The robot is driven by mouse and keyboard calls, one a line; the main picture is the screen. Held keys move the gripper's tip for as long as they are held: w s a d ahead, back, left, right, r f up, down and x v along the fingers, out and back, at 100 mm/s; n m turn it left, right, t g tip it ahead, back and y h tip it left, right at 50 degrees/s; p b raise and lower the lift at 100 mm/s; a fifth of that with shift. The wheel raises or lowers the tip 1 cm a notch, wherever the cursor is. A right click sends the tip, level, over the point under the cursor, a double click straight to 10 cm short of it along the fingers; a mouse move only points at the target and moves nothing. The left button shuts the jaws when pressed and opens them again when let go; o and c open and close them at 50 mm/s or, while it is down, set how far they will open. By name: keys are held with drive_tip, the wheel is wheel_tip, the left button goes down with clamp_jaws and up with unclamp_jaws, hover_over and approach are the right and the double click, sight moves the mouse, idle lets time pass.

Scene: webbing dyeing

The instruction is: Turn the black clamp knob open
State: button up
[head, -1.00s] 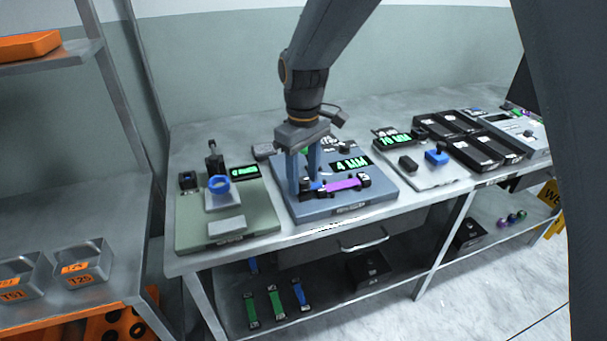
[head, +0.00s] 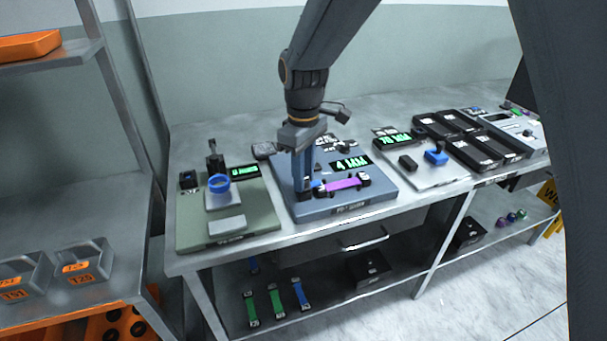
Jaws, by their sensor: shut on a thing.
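My gripper (head: 304,190) points straight down at the left end of the purple strip (head: 342,184), on the blue-grey station (head: 350,207) whose display (head: 352,163) reads 4 MM. Its blue fingers appear one nearly behind the other and are shut on a small part at the strip's left end. That part is where the black clamp knob seems to be, but the fingers hide it almost wholly, so I cannot tell its angle. Small dark fittings (head: 363,180) show at the strip's right end.
A green station (head: 250,222) with a blue ring (head: 219,184) stands to the left. A pale station (head: 440,176) with a blue block (head: 436,157) and several black boxes (head: 480,150) stand to the right. The bench's front edge (head: 300,236) is clear.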

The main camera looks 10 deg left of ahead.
drive_tip(key=n, duration=0.4)
drive_tip(key=shift+n, duration=0.3)
drive_tip(key=n, duration=0.3)
drive_tip(key=shift+n, duration=0.4)
drive_tip(key=n, duration=0.4)
drive_tip(key=shift+n, duration=1.7)
drive_tip(key=shift+w, duration=0.1)
drive_tip(key=o, duration=1)
drive_tip(key=shift+o, duration=0.2)
